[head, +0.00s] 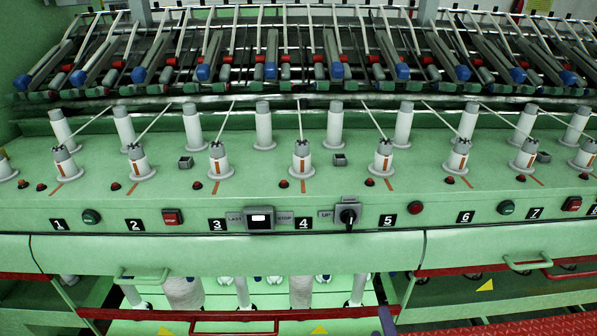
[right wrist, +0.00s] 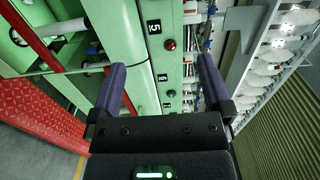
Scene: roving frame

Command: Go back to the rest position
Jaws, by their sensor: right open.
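My right gripper (right wrist: 156,68) shows in the right wrist view with its two purple fingers spread wide apart and nothing between them. In the head view only a purple piece of it (head: 387,320) shows at the bottom edge, right of the middle. It is in front of the green machine (head: 290,248), below its numbered panel, and seems to touch nothing. My left gripper is in neither view.
The machine carries rows of white spindles (head: 301,160) and a panel with a rotary switch (head: 349,217). Red rails (head: 510,269) and a red ridged surface (right wrist: 45,110) lie low in front. A rack of white bobbins (right wrist: 285,45) stands at right in the wrist view.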

